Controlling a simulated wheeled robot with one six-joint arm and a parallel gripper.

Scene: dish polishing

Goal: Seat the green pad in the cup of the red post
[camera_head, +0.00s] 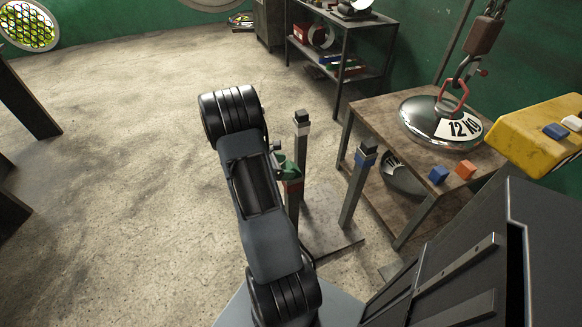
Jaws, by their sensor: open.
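The green pad (289,171) shows at the right edge of my arm, directly above the red band of the red post (293,187). My arm partly covers both, and I cannot tell whether the pad sits fully down in the cup. My gripper (277,153) is mostly hidden behind my arm, with only a small grey part showing close above the green pad. It is open; its fingertips cannot be made out.
A white-banded post (301,128) and a blue-banded post (360,166), both dark-topped, stand nearby on a base plate (330,237).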

